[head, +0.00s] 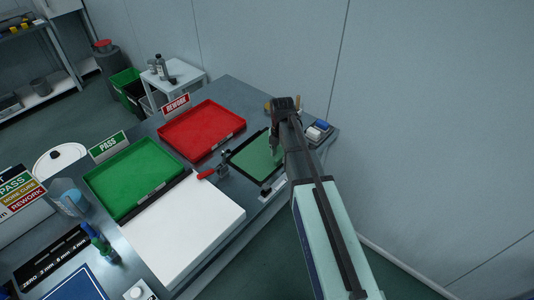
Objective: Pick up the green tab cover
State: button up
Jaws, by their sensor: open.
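A flat translucent green piece (252,160) lies in a dark-framed fixture (236,153) on the grey workbench, right of the red tray. It is the only green part at the fixture; I cannot tell whether it is the tab cover itself or a panel bearing it. My gripper (275,146) points down over the right part of the fixture. It is small and partly hidden by my arm, and nothing shows held in it. I cannot tell whether its fingertips touch the green piece.
A red-handled clamp (212,172) stands at the fixture's left. A red tray (201,130), a green tray (135,176) and a white board (184,226) lie to the left. Small blue and white items (319,130) sit at the bench's right corner, close to my arm.

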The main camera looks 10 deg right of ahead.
jog(key=shift+f, duration=1.25)
grip_shut()
jog(key=shift+r, duration=0.1)
